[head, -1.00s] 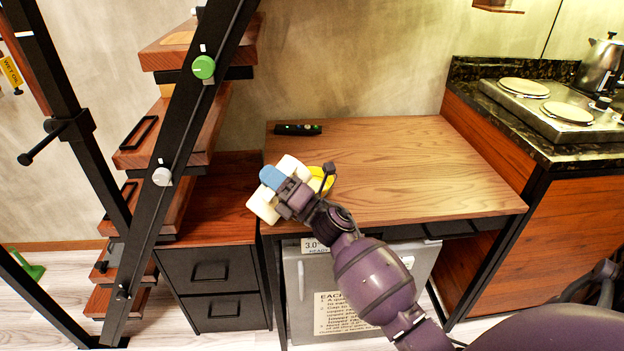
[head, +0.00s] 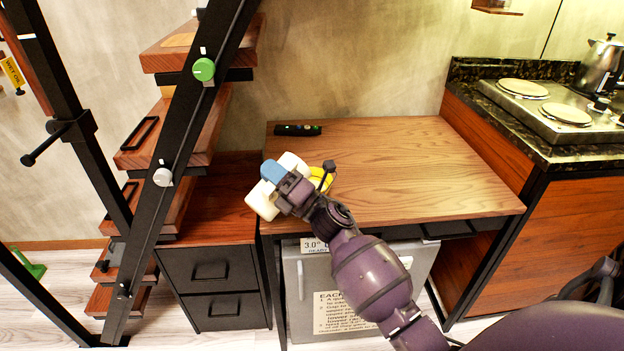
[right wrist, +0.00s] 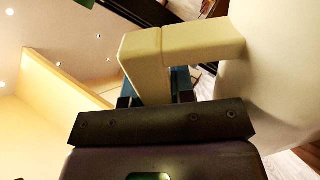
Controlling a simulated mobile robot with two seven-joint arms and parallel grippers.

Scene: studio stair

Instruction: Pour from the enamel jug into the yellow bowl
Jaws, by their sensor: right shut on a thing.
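The enamel jug (head: 262,201) is cream-white and is held over the left front corner of the wooden table, largely covered by my right gripper (head: 273,174). In the right wrist view the gripper (right wrist: 157,95) is shut on the jug's square handle (right wrist: 180,45), with the smooth jug body (right wrist: 285,65) at the right. The jug looks tilted; its mouth and contents are not visible. The yellow bowl (head: 326,175) shows only in part, just right of the jug, behind my gripper and wrist. My left gripper is not in view.
The wooden table (head: 420,170) is clear on its right side. A dark object with a green mark (head: 298,129) lies at its back left. Stair rails (head: 163,176) stand close on the left, and a counter with a hob (head: 545,108) and kettle (head: 601,65) on the right.

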